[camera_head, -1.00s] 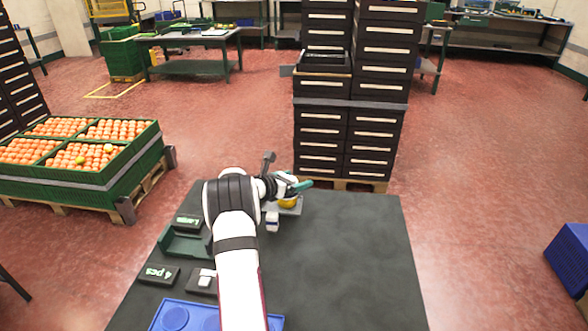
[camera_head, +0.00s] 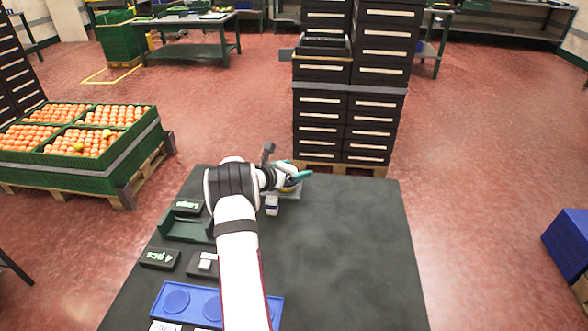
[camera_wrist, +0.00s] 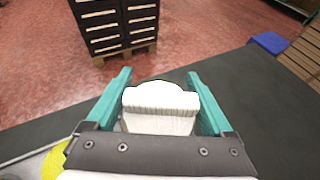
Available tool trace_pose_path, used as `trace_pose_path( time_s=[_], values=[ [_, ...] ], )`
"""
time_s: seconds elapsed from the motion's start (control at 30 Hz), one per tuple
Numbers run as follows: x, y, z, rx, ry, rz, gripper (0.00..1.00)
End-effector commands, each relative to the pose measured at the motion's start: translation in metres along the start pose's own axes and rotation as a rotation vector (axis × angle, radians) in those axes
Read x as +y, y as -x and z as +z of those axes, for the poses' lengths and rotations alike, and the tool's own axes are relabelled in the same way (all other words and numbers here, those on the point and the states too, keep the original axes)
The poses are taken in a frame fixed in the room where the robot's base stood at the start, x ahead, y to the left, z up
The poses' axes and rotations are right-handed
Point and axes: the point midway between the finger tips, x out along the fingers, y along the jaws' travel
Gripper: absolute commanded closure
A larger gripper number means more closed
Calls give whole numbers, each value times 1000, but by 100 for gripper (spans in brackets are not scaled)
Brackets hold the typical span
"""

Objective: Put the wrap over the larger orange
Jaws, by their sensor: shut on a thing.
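My gripper (camera_head: 301,177) is at the far edge of the dark table, with its teal fingers closed on a white, ribbed wrap. In the wrist view the wrap (camera_wrist: 160,104) sits between the two fingers, and its lower part is hidden behind the dark gripper body. A yellow rounded thing, perhaps a fruit, shows in part at the lower left of the wrist view (camera_wrist: 55,160), beside and below the gripper. In the head view it is mostly hidden under my gripper, by a grey plate (camera_head: 292,193). I cannot tell which orange is the larger.
A blue tray with round recesses (camera_head: 176,300) lies at the front. A green tray (camera_head: 184,226) and dark labelled blocks (camera_head: 159,259) line the left side. The table's right half (camera_head: 345,250) is clear. Green crates of oranges (camera_head: 95,168) stand off to the left. Dark drawers stand behind.

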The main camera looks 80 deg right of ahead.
Motion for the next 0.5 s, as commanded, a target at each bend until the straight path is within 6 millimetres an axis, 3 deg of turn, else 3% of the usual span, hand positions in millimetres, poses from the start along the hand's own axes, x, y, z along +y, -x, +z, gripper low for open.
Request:
trace_pose_path(
  time_s=[0.5],
  values=[
    [0, -3, -7, 0, 1, 0, 65]
  ],
)
